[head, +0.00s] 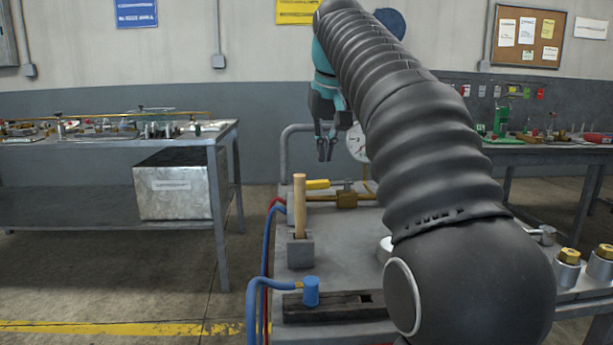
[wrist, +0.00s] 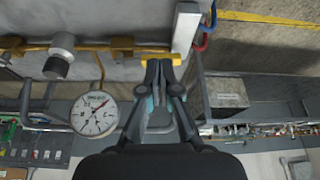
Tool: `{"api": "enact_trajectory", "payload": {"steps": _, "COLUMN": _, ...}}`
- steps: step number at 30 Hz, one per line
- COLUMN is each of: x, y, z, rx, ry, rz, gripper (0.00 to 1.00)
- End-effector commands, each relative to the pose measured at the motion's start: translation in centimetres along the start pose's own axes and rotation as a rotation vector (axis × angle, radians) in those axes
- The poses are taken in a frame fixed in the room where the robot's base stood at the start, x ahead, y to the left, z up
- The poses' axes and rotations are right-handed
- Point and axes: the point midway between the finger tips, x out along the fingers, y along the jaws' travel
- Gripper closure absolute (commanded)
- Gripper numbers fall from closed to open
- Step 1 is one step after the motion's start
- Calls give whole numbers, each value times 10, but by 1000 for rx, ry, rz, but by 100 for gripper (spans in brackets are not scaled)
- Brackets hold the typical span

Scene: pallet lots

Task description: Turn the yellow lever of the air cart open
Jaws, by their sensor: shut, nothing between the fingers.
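The yellow lever (head: 317,184) lies roughly level at the far part of the air cart (head: 345,235), above a brass valve (head: 346,199) and pipe. It also shows in the wrist view (wrist: 162,58), just past my fingertips. My gripper (head: 325,152) points down above the lever, with its fingers shut and empty. In the head view a gap shows between the fingertips and the lever. In the wrist view the tips overlap the lever's near edge, and I cannot tell whether they touch. My arm hides the cart's right part.
A round gauge (wrist: 95,115) stands beside my gripper, near the cart's grey rail (head: 284,150). A wooden handle (head: 299,205) stands upright in front of the lever. Blue and red hoses (head: 251,305) hang at the cart's left. A workbench (head: 215,140) stands further left, with floor between.

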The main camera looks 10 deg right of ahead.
Motion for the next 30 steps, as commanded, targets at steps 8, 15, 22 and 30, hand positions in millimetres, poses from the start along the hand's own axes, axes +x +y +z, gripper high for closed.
{"api": "enact_trajectory", "payload": {"steps": 8, "x": 25, "y": -11, "z": 2, "rx": -18, "ry": -2, "rz": -7, "gripper": 100}}
{"api": "enact_trajectory", "payload": {"steps": 15, "x": 68, "y": -13, "z": 2, "rx": -21, "ry": -2, "rz": -8, "gripper": 100}}
{"api": "enact_trajectory", "payload": {"steps": 22, "x": 106, "y": -12, "z": 2, "rx": -19, "ry": -1, "rz": -8, "gripper": 100}}
{"api": "enact_trajectory", "payload": {"steps": 30, "x": 111, "y": -11, "z": -29, "rx": -17, "ry": -1, "rz": -7, "gripper": 100}}
